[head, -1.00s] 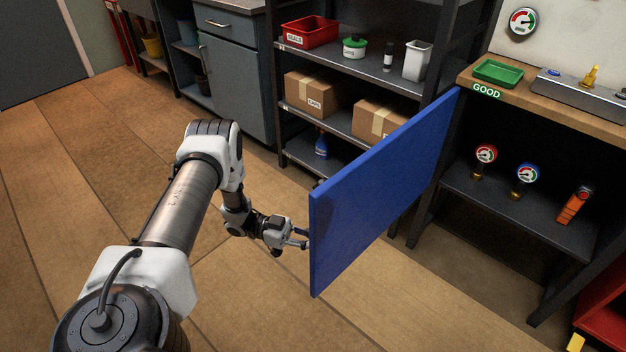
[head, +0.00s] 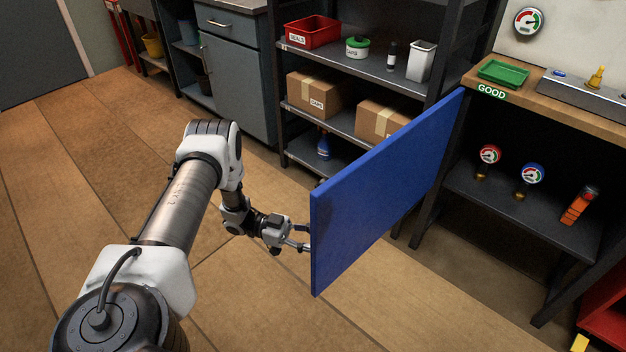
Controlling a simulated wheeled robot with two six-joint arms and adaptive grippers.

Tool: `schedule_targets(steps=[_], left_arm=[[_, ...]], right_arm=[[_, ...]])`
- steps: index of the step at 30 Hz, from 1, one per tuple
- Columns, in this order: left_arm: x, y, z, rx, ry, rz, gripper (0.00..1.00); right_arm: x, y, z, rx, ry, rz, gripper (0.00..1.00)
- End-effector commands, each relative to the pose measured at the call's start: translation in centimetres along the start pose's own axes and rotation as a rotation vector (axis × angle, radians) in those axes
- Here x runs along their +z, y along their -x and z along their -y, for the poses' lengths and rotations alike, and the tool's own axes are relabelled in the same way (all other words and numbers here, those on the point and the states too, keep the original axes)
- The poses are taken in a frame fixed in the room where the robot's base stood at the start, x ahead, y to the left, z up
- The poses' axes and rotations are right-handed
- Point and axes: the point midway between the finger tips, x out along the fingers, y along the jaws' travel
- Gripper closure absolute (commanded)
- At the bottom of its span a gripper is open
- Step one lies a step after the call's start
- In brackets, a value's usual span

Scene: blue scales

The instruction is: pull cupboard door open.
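The blue cupboard door (head: 385,195) stands swung wide open, hinged at the left front post of the workbench. Its free edge points toward me, and the cupboard inside is exposed. My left gripper (head: 306,247) is at the door's free edge, low on its left side. Its fingertips are partly hidden behind the door, so I cannot tell whether they grip anything there. No handle shows from this side. My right gripper is not in view.
The open cupboard shelf (head: 510,215) holds a red gauge (head: 489,155), a blue gauge (head: 532,175) and an orange tool (head: 579,206). A green tray (head: 503,72) is on the bench. A dark shelf rack (head: 352,123) stands behind the door. The wooden floor (head: 240,310) at front is clear.

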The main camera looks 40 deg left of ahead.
Motion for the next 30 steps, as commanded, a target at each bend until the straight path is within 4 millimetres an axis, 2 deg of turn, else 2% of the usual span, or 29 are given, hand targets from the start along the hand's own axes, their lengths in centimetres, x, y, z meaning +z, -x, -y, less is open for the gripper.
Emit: schedule_targets(steps=[5, 12, 15, 20, 30], left_arm=[[0.1, 2.8, 0.0, -0.005, -0.001, 0.002, 0.59], [0.1, 9.1, -0.1, -0.004, 0.0, 0.004, 0.59], [0.1, 10.9, -0.2, -0.003, 0.001, 0.003, 0.59], [0.1, 12.0, -0.2, -0.001, 0.002, 0.001, 0.59], [0.1, 12.0, -0.2, -0.002, 0.002, 0.001, 0.59]], right_arm=[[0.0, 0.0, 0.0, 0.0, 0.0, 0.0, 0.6], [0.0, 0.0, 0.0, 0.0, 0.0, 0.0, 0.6], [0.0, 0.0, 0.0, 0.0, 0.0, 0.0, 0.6], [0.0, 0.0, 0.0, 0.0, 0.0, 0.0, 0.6], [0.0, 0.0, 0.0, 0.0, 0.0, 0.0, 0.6]])
